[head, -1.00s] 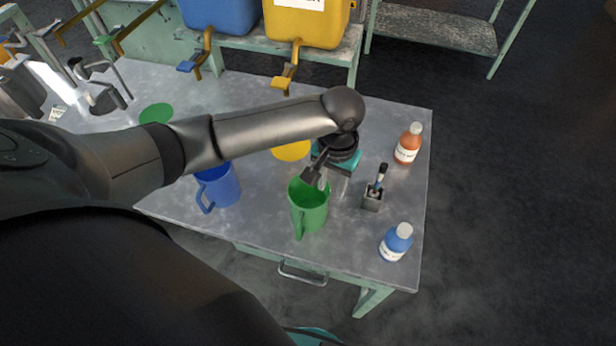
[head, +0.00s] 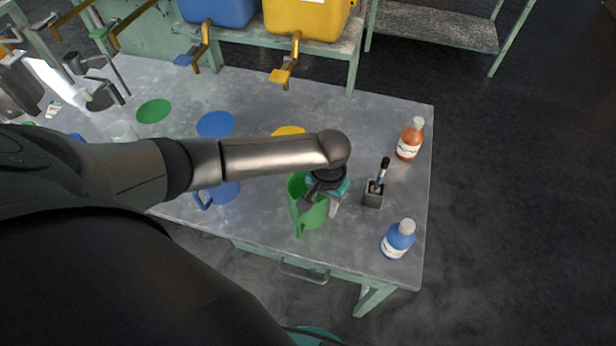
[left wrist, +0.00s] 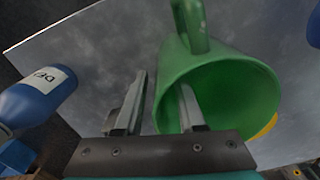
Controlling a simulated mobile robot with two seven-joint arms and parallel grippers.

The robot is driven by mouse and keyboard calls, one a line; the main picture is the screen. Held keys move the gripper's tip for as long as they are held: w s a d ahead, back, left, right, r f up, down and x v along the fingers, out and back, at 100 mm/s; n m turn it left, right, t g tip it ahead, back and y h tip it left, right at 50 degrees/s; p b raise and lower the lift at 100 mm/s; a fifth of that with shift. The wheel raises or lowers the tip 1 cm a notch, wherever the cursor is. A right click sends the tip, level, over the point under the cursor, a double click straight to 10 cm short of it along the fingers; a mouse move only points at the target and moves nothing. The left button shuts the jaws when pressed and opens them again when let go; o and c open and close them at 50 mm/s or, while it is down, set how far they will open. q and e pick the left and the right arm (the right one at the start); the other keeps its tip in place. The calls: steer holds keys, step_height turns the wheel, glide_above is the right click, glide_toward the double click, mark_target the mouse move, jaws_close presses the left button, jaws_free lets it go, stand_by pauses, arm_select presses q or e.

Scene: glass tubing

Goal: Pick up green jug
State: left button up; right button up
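The green jug (head: 314,216) stands upright near the front edge of the table in the head view, its handle towards me. My left gripper (head: 322,202) is over its right rim, pointing down, and partly hides it. In the left wrist view the open mouth of the green jug (left wrist: 232,98) faces the camera, with its handle at the top. The left gripper (left wrist: 162,92) is open there, one finger in front of the mouth and the other outside, so the jug's wall appears between them. Contact cannot be told. My right gripper is not in view.
A blue mug (head: 222,192) is left of the jug, partly behind my arm. A small holder (head: 373,195), a blue bottle (head: 397,241) and an orange bottle (head: 409,142) stand to the right. Green (head: 154,111), blue (head: 216,123) and yellow (head: 288,131) discs lie on the table.

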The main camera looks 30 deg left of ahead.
arm_select(q)
jaws_close()
steer(key=shift+r, duration=0.1)
stand_by(1.2)
